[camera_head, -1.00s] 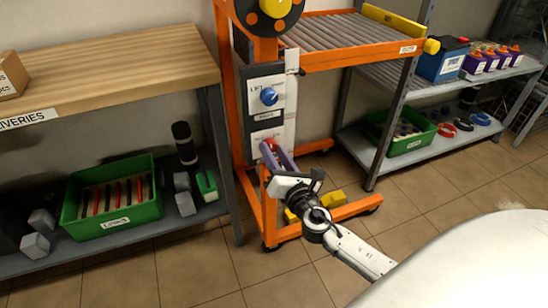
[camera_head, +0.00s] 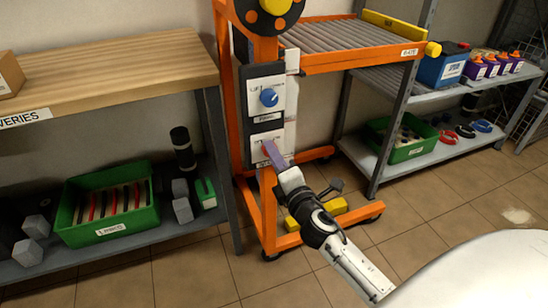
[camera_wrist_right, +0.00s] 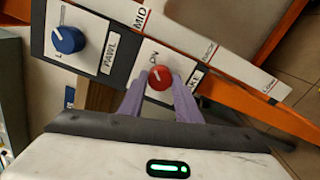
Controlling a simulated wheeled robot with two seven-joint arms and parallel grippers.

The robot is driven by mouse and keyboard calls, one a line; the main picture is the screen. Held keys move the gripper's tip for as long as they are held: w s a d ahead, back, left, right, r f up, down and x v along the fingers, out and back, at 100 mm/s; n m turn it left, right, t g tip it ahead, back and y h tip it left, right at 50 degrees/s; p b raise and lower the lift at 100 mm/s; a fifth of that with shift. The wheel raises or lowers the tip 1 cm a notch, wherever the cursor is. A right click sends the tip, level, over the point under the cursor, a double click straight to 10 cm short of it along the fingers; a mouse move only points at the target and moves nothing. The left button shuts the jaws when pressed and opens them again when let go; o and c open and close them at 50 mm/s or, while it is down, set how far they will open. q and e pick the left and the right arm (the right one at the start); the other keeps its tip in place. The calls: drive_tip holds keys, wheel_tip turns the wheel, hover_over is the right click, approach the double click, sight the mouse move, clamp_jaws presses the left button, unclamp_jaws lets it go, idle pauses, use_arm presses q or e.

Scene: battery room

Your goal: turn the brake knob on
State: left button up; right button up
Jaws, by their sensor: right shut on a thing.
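The brake knob (camera_wrist_right: 160,78) is red and sits on a white plate beside a partly hidden label ending in "KE" in the right wrist view. Its white pointer mark aims up toward the word "ON". My right gripper (camera_wrist_right: 160,92) has its purple fingers on either side of the knob and is shut on it. In the head view my right gripper (camera_head: 271,152) reaches the lower plate of the panel, and its fingers mostly hide the knob there. A blue knob (camera_head: 269,97) sits above on the plate labelled "PAWL" (camera_wrist_right: 67,39). My left gripper is not in view.
The orange lift frame (camera_head: 264,205) carries the panel and a roller deck (camera_head: 345,45). A wooden bench (camera_head: 110,75) with a green crate (camera_head: 110,235) below stands left. A grey rack (camera_head: 440,150) with batteries stands right. Tiled floor is open in front.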

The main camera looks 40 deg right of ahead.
drive_tip(key=shift+m, duration=0.4)
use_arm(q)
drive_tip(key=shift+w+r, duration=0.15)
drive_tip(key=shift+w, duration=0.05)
use_arm(e)
drive_tip(key=shift+f, duration=0.1)
drive_tip(key=o, duration=1.1)
drive_tip(key=shift+c, duration=0.2)
drive_tip(key=v, duration=1)
drive_tip(key=shift+s, duration=0.2)
